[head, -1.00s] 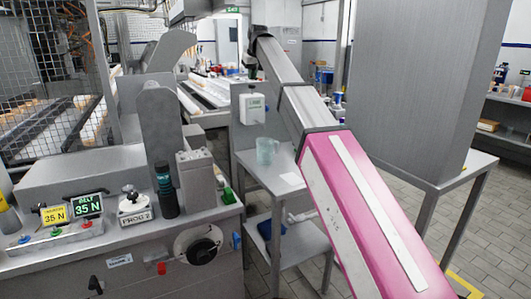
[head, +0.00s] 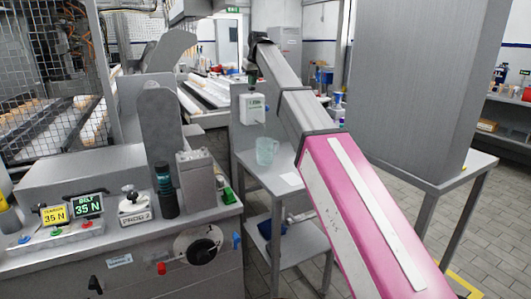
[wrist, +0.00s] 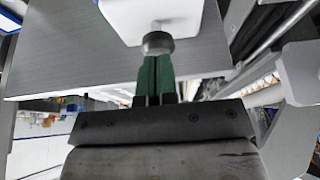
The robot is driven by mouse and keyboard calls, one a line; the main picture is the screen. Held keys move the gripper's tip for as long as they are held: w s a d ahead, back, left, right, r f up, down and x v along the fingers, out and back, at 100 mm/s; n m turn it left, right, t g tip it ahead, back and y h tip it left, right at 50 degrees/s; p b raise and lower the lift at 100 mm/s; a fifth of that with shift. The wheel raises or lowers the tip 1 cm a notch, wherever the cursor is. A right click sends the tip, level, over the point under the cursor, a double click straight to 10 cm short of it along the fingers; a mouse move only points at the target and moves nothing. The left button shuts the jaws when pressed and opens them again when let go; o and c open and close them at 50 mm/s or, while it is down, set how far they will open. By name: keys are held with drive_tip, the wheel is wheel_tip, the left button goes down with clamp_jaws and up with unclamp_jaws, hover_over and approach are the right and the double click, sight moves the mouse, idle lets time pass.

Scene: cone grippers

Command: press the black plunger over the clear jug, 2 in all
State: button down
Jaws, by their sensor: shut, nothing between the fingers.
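The white dispenser (head: 252,108) is fixed to a grey upright panel, and its white body also shows in the wrist view (wrist: 150,12). The clear jug (head: 266,151) stands upright on the grey stand below it. The plunger's round head (wrist: 158,42) looks dark grey in the wrist view, between the dispenser and my fingertips. My gripper (wrist: 156,63) has its green fingers shut together with nothing between them. The fingertips meet the plunger head in the wrist view and appear to touch it. In the head view my gripper (head: 253,82) is small, just above the dispenser.
The grey stand (head: 263,179) has a white card (head: 292,179) beside the jug. A machine console (head: 110,245) fills the left, and a large grey cabinet (head: 420,80) stands on the right. My arm crosses the middle of the head view.

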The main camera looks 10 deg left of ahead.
drive_tip(key=shift+f, duration=0.3)
drive_tip(key=shift+r, duration=1.5)
drive_tip(key=shift+r, duration=0.1)
drive_tip(key=shift+r, duration=2.95)
